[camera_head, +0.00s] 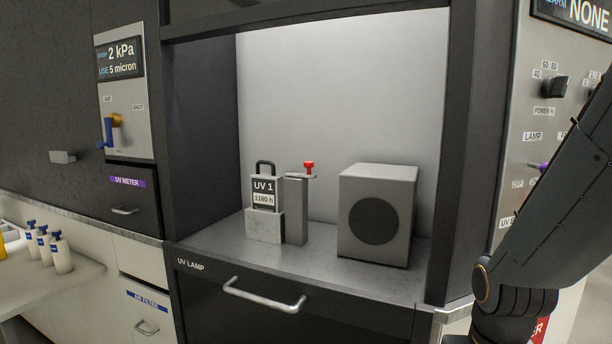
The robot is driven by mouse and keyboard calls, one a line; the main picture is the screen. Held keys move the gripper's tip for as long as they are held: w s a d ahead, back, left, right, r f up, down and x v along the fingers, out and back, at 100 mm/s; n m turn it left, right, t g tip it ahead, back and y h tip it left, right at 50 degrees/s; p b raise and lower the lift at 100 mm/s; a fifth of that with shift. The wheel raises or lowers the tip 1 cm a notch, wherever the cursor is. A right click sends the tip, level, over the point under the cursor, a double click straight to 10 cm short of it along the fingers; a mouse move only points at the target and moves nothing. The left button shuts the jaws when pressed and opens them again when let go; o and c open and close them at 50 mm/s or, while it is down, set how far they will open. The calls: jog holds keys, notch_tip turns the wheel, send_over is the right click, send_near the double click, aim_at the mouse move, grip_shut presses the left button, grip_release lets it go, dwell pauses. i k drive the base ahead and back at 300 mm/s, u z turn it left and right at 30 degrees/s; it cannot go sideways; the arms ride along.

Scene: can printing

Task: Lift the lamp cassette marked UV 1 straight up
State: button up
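The lamp cassette marked UV 1 (264,193) is a dark block with a black loop handle on top and a white label reading 1180 h. It stands upright in a light grey block-shaped holder (264,227) inside the open UV lamp bay. Its lower end is hidden in or behind the holder. A grey post (296,212) with a red knob (309,167) on a short arm stands just right of it; the arm points right, away from the cassette. My arm shows at the right edge, but my gripper is out of the picture.
A grey box with a dark round face (374,222) stands right of the post. Dark frame posts bound the bay on both sides. A drawer handle (265,298) sticks out below. White bottles (60,252) stand on a counter at left. Space above the cassette looks clear.

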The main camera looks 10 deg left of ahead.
aim_at(266, 189)
jog(key=u, duration=2.6)
jog(key=i, duration=1.75)
jog(key=z, duration=3.25)
jog(key=i, duration=0.2)
jog(key=u, duration=0.2)
